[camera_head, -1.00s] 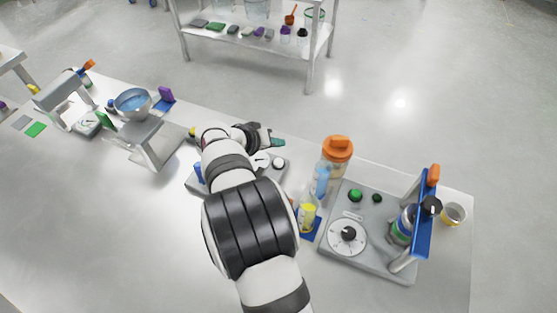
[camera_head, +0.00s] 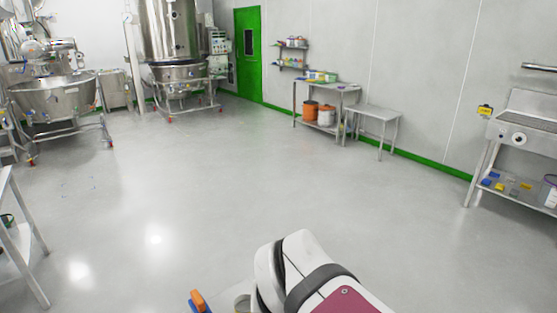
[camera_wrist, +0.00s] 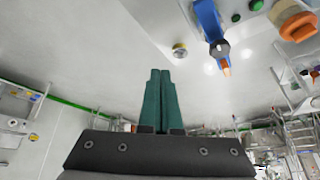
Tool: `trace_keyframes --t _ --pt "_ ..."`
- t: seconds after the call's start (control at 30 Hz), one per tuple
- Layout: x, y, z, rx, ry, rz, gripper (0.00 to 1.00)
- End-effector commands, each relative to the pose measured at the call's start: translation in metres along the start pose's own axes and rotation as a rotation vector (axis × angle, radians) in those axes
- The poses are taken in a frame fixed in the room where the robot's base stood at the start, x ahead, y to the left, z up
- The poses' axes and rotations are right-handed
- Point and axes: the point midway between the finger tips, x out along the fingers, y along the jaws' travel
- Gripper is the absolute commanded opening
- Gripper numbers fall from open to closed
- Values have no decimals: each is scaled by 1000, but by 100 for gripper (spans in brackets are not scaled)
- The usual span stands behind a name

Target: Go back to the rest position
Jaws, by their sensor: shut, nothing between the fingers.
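My gripper (camera_wrist: 160,74) shows in the wrist view, its two dark green fingers side by side and shut with nothing between them. It is raised clear of the surfaces in view.
The head view shows open floor, a steel bowl machine (camera_head: 55,95), a green door (camera_head: 248,55) and wall tables.

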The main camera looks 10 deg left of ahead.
Motion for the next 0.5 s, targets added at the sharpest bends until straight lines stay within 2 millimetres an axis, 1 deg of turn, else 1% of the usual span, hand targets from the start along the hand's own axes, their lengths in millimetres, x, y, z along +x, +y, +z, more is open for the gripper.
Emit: trace_keyframes --t 0.03,0.1,0.2,0.3,0.4,0.47,0.5 --pt "-12 23 8 80 15 -11 0" --pt "-24 46 23 176 35 -33 0" --pt "-37 69 44 292 74 -58 0" --pt "-46 84 62 391 120 -79 0" --pt "-52 94 78 482 174 -95 0" --pt "-38 91 99 493 40 -79 0" --pt "-32 90 114 508 -34 -68 0"
